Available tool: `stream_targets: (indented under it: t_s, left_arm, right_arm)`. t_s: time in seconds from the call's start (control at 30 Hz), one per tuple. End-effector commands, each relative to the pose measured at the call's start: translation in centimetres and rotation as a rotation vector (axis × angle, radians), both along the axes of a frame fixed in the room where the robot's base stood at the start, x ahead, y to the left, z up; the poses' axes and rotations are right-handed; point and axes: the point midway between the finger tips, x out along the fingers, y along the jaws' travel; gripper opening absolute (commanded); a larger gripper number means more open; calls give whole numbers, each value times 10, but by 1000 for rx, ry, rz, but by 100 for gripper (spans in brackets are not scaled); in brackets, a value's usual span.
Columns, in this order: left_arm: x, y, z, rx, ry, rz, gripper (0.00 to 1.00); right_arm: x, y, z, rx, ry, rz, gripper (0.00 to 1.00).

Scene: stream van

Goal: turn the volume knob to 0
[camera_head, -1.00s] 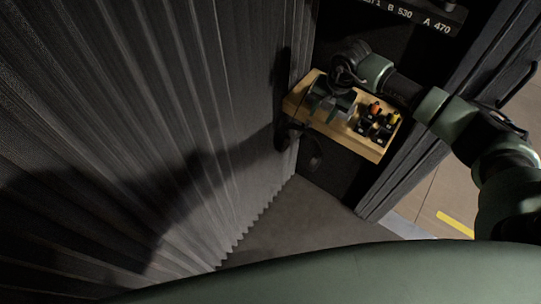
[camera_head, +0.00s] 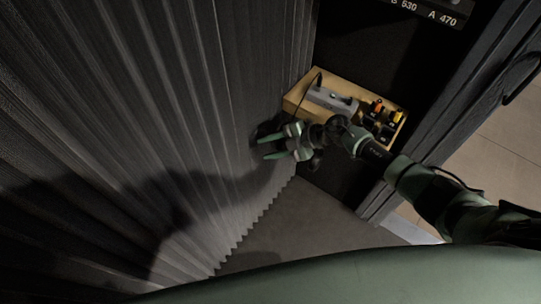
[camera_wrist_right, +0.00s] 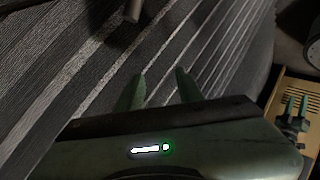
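A grey box-shaped device (camera_head: 331,98) with a small green light sits on the wooden shelf in the head view. I cannot make out a volume knob on it at this size. My right gripper (camera_head: 266,147) is to the left of and below the shelf, over the pleated curtain, its two green fingers apart and empty. In the right wrist view the fingertips (camera_wrist_right: 160,76) also stand apart with nothing between them. My left gripper is not in the head view; a small green two-pronged shape at the right edge of the right wrist view may be it.
The wooden shelf (camera_head: 294,103) also holds several dark blocks with orange and yellow tops (camera_head: 376,106). The pleated curtain (camera_head: 120,130) fills the left side. A dark panel stands behind the shelf. Grey floor (camera_head: 305,215) is clear below.

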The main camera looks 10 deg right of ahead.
Motion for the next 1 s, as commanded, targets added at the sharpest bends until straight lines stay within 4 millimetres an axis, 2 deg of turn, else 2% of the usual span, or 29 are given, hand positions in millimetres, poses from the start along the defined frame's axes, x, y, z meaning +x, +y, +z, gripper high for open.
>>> stream_targets:
  t_s: [0.03,0.1,0.37,0.87,1.0]
  left_arm:
    - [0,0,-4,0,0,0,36]
    - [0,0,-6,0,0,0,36]
    - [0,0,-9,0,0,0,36]
    - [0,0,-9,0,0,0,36]
    - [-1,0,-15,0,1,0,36]
  right_arm:
    - [-1,3,-12,46,11,-50,37]
    - [0,3,-22,95,17,-114,37]
    - [3,-3,-45,184,36,-268,37]
    - [3,-5,-47,190,37,-285,37]
    - [8,0,-37,188,-8,-247,37]
